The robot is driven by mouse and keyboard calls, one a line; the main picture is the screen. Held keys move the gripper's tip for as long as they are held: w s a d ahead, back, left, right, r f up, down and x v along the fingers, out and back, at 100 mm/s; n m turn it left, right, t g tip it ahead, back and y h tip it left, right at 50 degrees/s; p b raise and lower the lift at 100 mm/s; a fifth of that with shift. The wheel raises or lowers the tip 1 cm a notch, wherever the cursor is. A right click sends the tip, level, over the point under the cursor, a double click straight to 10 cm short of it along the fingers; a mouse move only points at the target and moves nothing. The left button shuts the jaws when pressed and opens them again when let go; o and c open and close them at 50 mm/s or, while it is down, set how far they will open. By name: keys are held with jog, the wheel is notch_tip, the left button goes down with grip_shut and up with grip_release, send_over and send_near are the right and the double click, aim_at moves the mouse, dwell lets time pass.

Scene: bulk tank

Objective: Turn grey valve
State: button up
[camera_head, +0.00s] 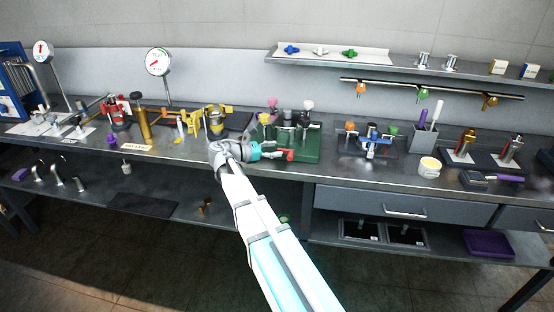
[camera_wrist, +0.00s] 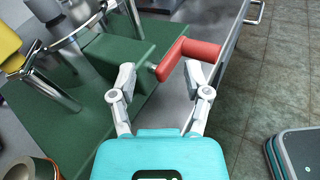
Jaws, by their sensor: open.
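A green block (camera_head: 312,155) on the bench bears several chrome posts with coloured knobs, among them a grey knob (camera_head: 288,114) and a light grey or white knob (camera_head: 307,105). I cannot tell for sure which is the grey valve. A red handle (camera_head: 284,154) sticks out from the block's front side. My gripper (camera_head: 271,152) is open beside this handle. In the wrist view, my gripper (camera_wrist: 160,75) has its fingers spread, with the red handle (camera_wrist: 190,53) just beyond the tips, overlapping the right finger. I cannot tell whether they touch. The knob tops are cut off there.
Yellow valves (camera_head: 215,118) and a brass cylinder (camera_head: 143,124) stand left of the block. A small tap stand (camera_head: 372,143) and a cream tub (camera_head: 429,166) stand to the right. A drawer front (camera_head: 400,206) lies below the bench edge. A shelf (camera_head: 375,62) runs above.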

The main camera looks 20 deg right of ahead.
jog(key=shift+w+a+f+n+h+b, duration=0.25)
jog(key=shift+w+f+n+h+b, duration=0.2)
jog(key=shift+w+b, duration=0.25)
jog(key=shift+w+a+n+h+b, duration=0.1)
jog(key=shift+w+n+h+b, duration=0.15)
jog(key=shift+h+b, duration=0.15)
jog(key=shift+r, duration=0.1)
jog(key=shift+c, duration=0.4)
jog(key=shift+a, duration=0.25)
